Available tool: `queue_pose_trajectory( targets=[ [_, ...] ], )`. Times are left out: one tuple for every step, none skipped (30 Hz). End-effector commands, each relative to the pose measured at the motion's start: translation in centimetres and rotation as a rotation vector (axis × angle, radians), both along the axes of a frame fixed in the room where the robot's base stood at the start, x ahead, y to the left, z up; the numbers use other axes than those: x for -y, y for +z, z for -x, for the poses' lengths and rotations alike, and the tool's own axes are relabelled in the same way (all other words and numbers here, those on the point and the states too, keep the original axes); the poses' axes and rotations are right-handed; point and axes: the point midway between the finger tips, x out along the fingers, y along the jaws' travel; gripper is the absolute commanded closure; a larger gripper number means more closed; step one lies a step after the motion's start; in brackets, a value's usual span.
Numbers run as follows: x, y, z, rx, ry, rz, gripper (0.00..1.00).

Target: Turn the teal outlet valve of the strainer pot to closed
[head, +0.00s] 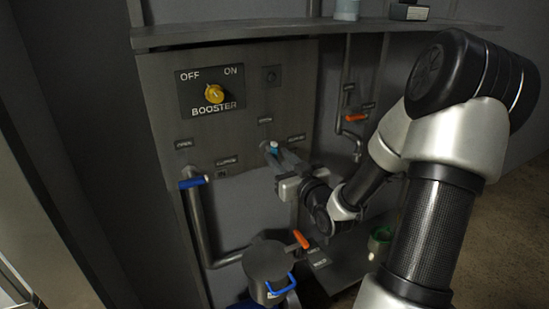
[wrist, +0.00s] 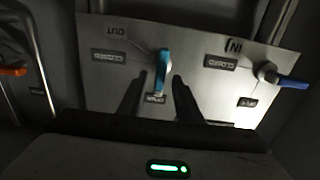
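The teal valve handle (wrist: 162,70) is on the grey panel under an upside-down OUT mark in the wrist view. It points down to a small label, probably OPEN; a CLOSED label (wrist: 109,57) is to its left. In the head view the teal handle (head: 272,148) shows small, just beyond my gripper (head: 283,166). In the wrist view my gripper (wrist: 158,80) is open, its two dark fingers on either side of the handle. A gap shows on the left; contact on the right cannot be told.
A blue valve handle (head: 193,182) is on a pipe to the left, also in the wrist view (wrist: 292,83). An orange lever (head: 300,240) is beside a dark lidded pot (head: 267,262) below. Another orange handle (head: 356,118) is at right. A shelf (head: 240,32) overhangs the panel.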

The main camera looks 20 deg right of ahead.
Motion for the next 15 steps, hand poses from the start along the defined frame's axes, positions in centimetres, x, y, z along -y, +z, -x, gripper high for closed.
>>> queue_pose_trajectory(
  targets=[
    [-0.1, -0.1, -0.9, 0.002, 0.002, -0.001, 0.69],
    [-0.1, -0.1, -1.3, 0.002, 0.002, -0.001, 0.69],
    [-0.1, -0.1, -1.8, 0.002, 0.002, 0.0, 0.69],
    [-0.1, 0.0, -2.1, 0.002, 0.001, 0.0, 0.69],
    [-0.1, 0.0, -2.4, 0.002, 0.001, 0.0, 0.69],
    [-0.1, 0.0, -2.7, 0.001, 0.0, 0.001, 0.69],
    [-0.1, -0.1, -2.9, 0.0, 0.001, 0.001, 0.69],
    [-0.1, -0.1, -3.0, 0.0, 0.001, 0.0, 0.69],
    [-0.1, -0.1, -3.1, 0.0, 0.001, 0.0, 0.69],
    [-0.1, -0.1, -3.2, 0.0, 0.001, 0.0, 0.69],
    [-0.1, 0.0, -3.3, 0.0, 0.001, 0.001, 0.69],
    [-0.1, 0.0, -3.3, 0.0, 0.0, 0.001, 0.69],
    [-0.1, 0.0, -3.3, 0.0, 0.0, 0.001, 0.69],
    [-0.1, 0.0, -3.3, 0.0, 0.0, 0.001, 0.69],
    [-0.1, 0.0, -3.3, 0.0, 0.0, 0.001, 0.69]
  ],
)
